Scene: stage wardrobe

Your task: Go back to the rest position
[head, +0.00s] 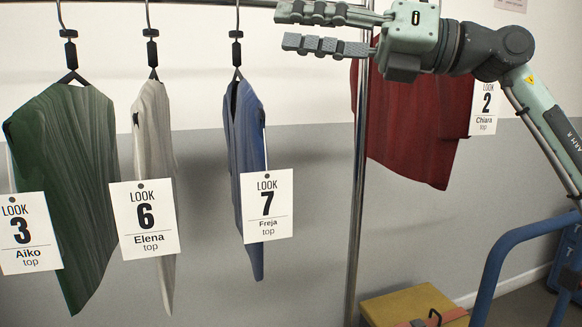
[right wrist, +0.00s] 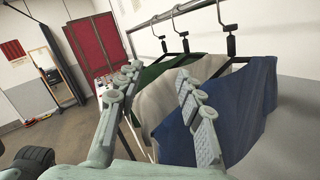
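My right gripper (head: 289,27) is at the top of the head view, pointing left, its two fingers apart with nothing between them. It also shows open in the right wrist view (right wrist: 159,72), with the hanging tops beyond the fingers. My left gripper is in neither view. In the head view a green top (head: 65,165), a whitish top (head: 153,130) and a blue top (head: 245,140) hang in a row on black hangers, left of my gripper.
The rack's upright post (head: 357,210) stands just below my right gripper. Paper tags hang on the tops, including LOOK 7 (head: 267,205). A yellow box (head: 400,303) and a blue tubular frame (head: 493,265) are at the lower right. A maroon panel (right wrist: 97,45) stands in the background.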

